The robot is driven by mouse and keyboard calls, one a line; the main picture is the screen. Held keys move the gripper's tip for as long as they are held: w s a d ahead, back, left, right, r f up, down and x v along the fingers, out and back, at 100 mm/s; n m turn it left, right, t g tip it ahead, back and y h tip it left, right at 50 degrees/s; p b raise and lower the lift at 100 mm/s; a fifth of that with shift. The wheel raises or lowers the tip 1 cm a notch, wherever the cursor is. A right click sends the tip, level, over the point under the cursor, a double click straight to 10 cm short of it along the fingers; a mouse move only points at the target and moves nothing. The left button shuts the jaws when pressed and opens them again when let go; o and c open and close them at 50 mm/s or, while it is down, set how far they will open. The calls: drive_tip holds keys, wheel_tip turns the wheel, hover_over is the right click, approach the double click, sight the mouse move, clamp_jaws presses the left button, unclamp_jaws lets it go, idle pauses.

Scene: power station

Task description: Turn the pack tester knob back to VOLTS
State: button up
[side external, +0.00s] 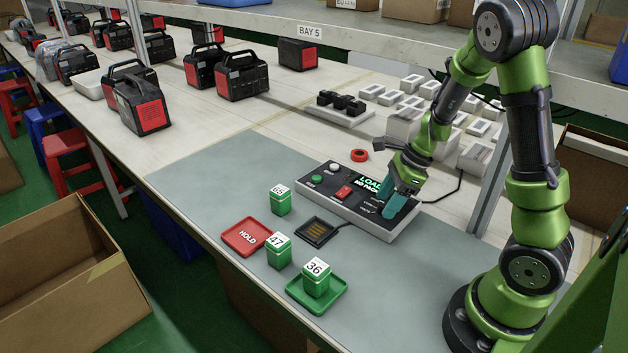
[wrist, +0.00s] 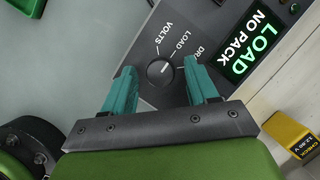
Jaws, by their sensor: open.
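The pack tester (side external: 345,200) is a grey box with a dark panel on the mat. Its lit display reads LOAD, NO PACK. The round dark knob (wrist: 160,72) shows in the wrist view, with VOLTS, LOAD and a partly hidden DR label around it. A short white mark is on the knob; I cannot tell for sure which label it points to. My gripper (wrist: 162,78) is open, one teal finger on each side of the knob, with visible gaps. In the side view my gripper (side external: 393,203) is low over the tester's right end, hiding the knob.
Green packs marked 47 (side external: 279,251) and 36 (side external: 316,278) and another pack (side external: 280,201) stand in front of the tester. A red HOLD tray (side external: 240,237), green tray (side external: 297,295) and black contact pad (side external: 319,231) lie nearby.

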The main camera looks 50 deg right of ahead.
drive_tip(key=c, duration=1)
drive_tip(key=n, duration=0.2)
drive_tip(key=n+g+y, duration=0.1)
drive_tip(key=n, duration=0.1)
drive_tip(key=shift+w+d+n, duration=0.1)
drive_tip(key=shift+w+n, duration=0.05)
drive_tip(key=shift+n, duration=0.15)
drive_tip(key=n+g, duration=0.2)
drive_tip(key=n, duration=0.2)
drive_tip(key=shift+w, duration=0.1)
drive_tip(key=shift+n, duration=0.3)
drive_tip(key=o, duration=1)
